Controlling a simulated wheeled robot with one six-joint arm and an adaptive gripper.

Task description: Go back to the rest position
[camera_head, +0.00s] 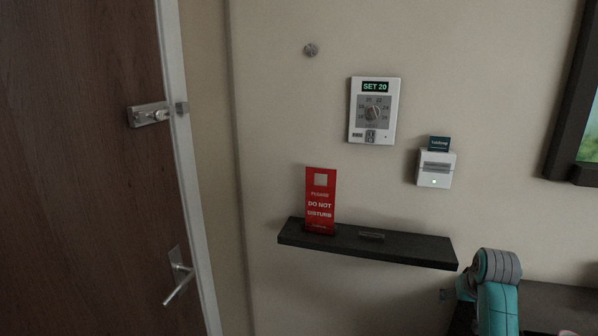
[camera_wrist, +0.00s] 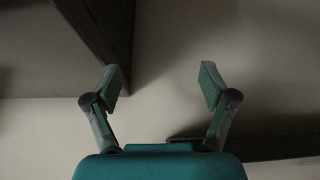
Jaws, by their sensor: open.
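My gripper (camera_wrist: 160,88) shows in the wrist view with its two fingers spread wide apart and nothing between them. Behind the fingers is a plain pale wall, with a dark slab edge crossing at the upper left. In the head view, part of my teal and grey arm (camera_head: 497,290) stands at the lower right, in front of the wall and to the right of the dark shelf (camera_head: 420,250). The fingers cannot be made out in the head view.
A red door hanger (camera_head: 320,203) stands on the shelf beside a small grey item (camera_head: 371,236). Above are a thermostat (camera_head: 374,111) reading SET 20 and a card holder (camera_head: 435,170) with a card (camera_head: 439,143). A wooden door (camera_head: 80,180) is at left.

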